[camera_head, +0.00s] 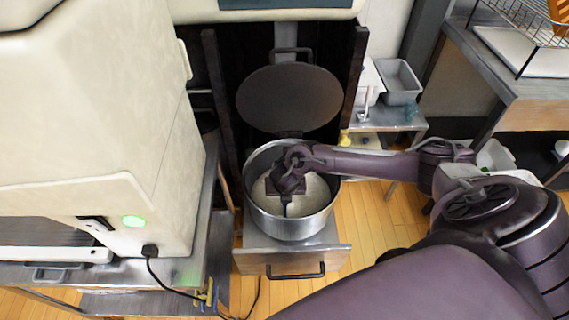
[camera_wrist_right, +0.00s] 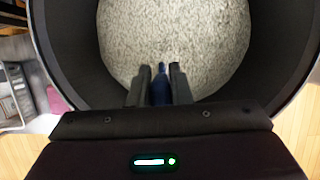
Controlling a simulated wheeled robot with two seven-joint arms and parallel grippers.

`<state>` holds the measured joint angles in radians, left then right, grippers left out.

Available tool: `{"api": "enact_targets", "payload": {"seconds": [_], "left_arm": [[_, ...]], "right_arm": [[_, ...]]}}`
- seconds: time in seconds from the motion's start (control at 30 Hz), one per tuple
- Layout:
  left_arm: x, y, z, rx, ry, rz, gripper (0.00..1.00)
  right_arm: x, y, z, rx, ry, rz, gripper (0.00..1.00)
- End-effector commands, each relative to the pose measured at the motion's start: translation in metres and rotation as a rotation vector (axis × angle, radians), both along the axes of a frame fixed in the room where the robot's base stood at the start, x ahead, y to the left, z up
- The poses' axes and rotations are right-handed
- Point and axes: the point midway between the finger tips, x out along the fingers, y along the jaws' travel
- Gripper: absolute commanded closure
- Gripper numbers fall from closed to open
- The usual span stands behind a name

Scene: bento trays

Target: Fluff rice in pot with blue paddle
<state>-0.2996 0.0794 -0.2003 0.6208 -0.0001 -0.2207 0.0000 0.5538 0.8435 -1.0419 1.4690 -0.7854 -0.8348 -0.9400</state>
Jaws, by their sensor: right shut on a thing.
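The metal pot (camera_head: 305,226) stands open on a drawer-fronted stand, its round dark lid (camera_head: 289,97) upright behind it. White rice (camera_head: 319,194) lies in the pot and fills much of the right wrist view (camera_wrist_right: 175,40). My right gripper (camera_head: 287,197) reaches down over the pot and is shut on the blue paddle (camera_wrist_right: 159,88). A small blue part of the paddle (camera_head: 288,209) shows below the gripper in the head view. Its lower end seems to meet the rice, but how deep it goes is hidden. My left gripper is out of view.
A large cream machine (camera_head: 110,130) with a green light stands close on the left. Dark upright posts flank the lid. Grey metal trays (camera_head: 399,82) sit on a low shelf behind right, and a wire rack (camera_head: 520,25) stands on the far right counter.

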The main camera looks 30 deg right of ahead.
Motion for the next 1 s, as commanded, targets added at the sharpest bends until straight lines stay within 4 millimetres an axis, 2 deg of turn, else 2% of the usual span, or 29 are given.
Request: {"api": "enact_targets", "payload": {"seconds": [0.03,1.0], "left_arm": [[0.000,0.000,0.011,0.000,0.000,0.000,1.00],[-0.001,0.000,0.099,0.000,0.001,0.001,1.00]], "right_arm": [[0.002,-0.001,0.013,0.000,-0.002,-0.001,1.00],[0.027,-0.016,0.125,0.001,-0.002,-0.001,1.00]]}}
